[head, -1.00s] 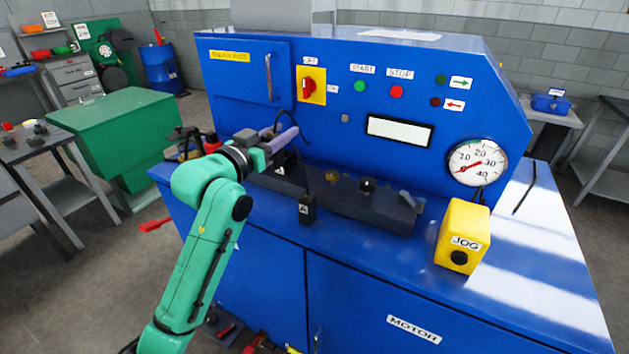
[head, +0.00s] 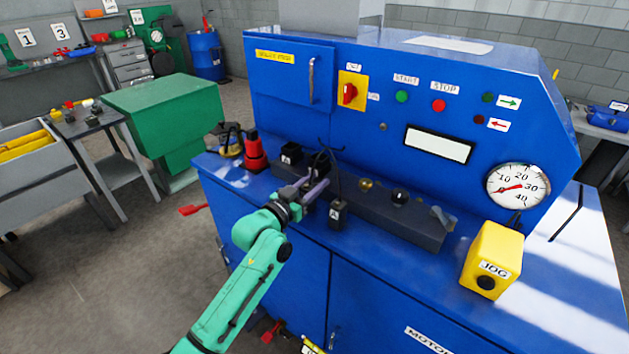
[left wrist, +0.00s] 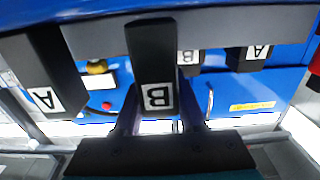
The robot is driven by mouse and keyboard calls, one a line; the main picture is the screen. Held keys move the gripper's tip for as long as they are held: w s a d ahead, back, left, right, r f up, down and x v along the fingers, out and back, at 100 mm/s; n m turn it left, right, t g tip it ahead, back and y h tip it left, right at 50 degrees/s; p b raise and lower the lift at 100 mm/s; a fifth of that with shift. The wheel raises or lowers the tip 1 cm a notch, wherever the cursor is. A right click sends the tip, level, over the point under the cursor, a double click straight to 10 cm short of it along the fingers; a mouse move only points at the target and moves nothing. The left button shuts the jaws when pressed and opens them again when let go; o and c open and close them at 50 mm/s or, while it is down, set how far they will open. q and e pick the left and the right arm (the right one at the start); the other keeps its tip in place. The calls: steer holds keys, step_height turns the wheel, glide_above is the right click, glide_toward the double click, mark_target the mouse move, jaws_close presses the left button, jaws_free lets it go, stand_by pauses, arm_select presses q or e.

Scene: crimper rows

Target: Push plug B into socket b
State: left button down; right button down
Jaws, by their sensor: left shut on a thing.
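In the left wrist view, plug B (left wrist: 155,62) is a black block with a white B label, held between the fingers of my left gripper (left wrist: 158,115). Beyond it, partly hidden by the plug, is a smaller dark block labelled B (left wrist: 187,58), which looks like socket b; a gap or contact between them cannot be told. In the head view my left gripper (head: 314,188) is at the front of the dark rail (head: 410,225), and plug B is mostly hidden there. My right gripper is not in view.
Black plug A (head: 338,217) stands right of my gripper, close by. A dark block labelled A (head: 290,156) is at the rail's left end. A red tool (head: 254,153) stands left of it. Thin black cables arch nearby. A yellow JOG box (head: 492,258) stands at the right.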

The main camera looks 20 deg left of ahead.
arm_select(q)
steer(key=shift+f, duration=0.4)
steer(key=c, duration=0.5)
jaws_free()
steer(key=shift+r, duration=0.1)
